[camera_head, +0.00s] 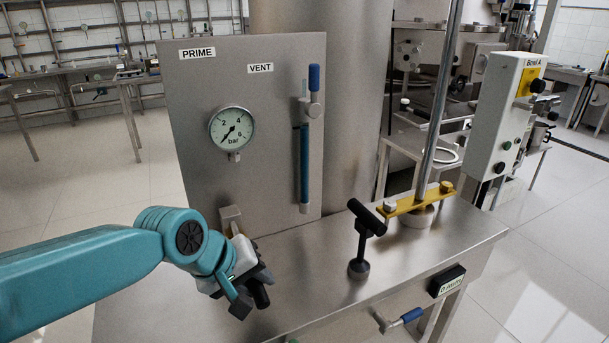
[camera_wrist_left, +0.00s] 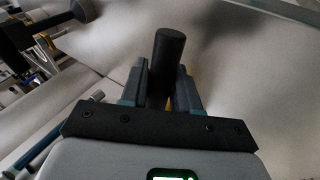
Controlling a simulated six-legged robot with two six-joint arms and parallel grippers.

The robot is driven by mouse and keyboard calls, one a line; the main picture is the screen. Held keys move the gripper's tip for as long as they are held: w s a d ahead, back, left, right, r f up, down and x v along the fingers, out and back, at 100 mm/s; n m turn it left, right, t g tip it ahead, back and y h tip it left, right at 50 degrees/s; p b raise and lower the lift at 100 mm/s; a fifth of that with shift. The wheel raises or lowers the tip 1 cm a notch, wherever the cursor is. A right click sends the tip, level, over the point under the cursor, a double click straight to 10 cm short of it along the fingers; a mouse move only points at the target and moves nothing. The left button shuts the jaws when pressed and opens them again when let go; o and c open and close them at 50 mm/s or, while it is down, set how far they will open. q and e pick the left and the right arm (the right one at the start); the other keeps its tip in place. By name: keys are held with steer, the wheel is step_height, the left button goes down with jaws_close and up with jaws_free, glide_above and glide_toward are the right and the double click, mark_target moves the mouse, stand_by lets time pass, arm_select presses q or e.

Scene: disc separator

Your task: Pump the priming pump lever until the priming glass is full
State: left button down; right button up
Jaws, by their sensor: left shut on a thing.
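The priming pump lever's black round grip (camera_wrist_left: 167,62) stands between the two fingers of my left gripper (camera_wrist_left: 161,88) in the left wrist view. In the head view my left gripper (camera_head: 250,292) is low in front of the PRIME panel, shut on that black grip (camera_head: 261,297); the gripper hides most of the lever. A light pump bracket (camera_head: 231,219) shows behind it at the panel's foot. The priming glass (camera_head: 304,165) is a narrow upright tube on the panel, with blue along most of its visible length. My right gripper is not in view.
A round pressure gauge (camera_head: 232,129) and a blue-handled vent valve (camera_head: 314,80) are on the panel (camera_head: 262,190). A black T-handle (camera_head: 366,235) stands on the steel bench to the right. A yellow clamp bar (camera_head: 417,199) and upright rod are beyond it.

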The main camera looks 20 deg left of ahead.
arm_select(q)
steer(key=shift+s, duration=0.1)
step_height(320, 180, up, 5)
steer(key=n+g+h+p, duration=0.1)
steer(key=g+h+p, duration=0.1)
steer(key=p, duration=0.5)
steer(key=shift+p, duration=0.35)
steer(key=r+p, duration=0.1)
steer(key=p, duration=0.1)
steer(key=r+g+h+p, duration=0.1)
steer(key=r+p, duration=0.1)
steer(key=p, duration=0.1)
steer(key=r+g+h+p, duration=0.1)
steer(key=p, duration=0.1)
steer(key=shift+w+a+r+n+p, duration=0.3)
steer(key=shift+w+n, duration=0.05)
steer(key=shift+n, duration=0.05)
steer(key=shift+a+h+p, duration=0.1)
steer(key=shift+h+p, duration=0.2)
steer(key=shift+h, duration=0.2)
steer(key=shift+w+r+p, duration=0.1)
steer(key=shift+r+p, duration=0.3)
steer(key=shift+p, duration=0.3)
steer(key=shift+f, duration=0.2)
steer(key=shift+c, duration=0.6)
jaws_free()
